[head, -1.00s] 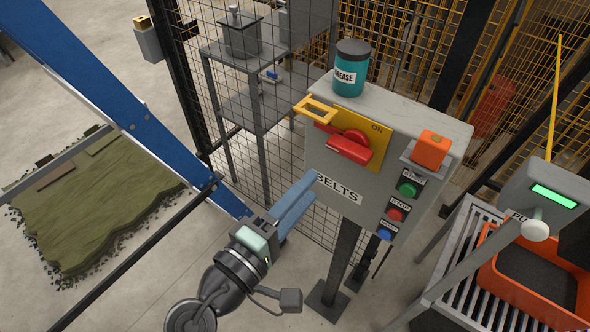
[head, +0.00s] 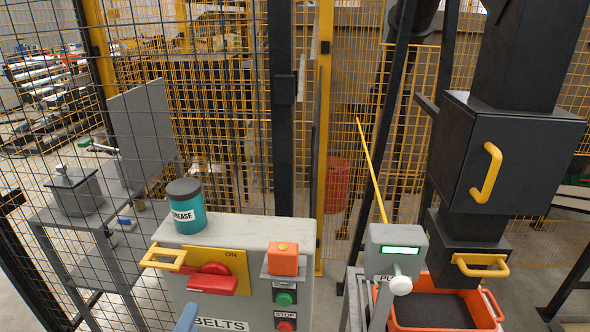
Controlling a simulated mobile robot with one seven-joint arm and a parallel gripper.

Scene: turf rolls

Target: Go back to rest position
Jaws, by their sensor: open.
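The rest of my gripper and arm is below the view. No object shows at the fingertip. The box has a red rotary handle (head: 213,281) on a yellow ON plate, with a yellow bracket (head: 165,257) at its left. An orange block (head: 283,259) sits above the green button (head: 284,298) and the red STOP button (head: 285,326).
A teal GREASE can (head: 187,206) stands on the box. Mesh fencing (head: 230,140) rises behind. At right are a panel with a green display (head: 399,249), an orange crate (head: 430,315) of dark granules and a black hopper (head: 506,145). A grey bench (head: 80,215) stands at left.

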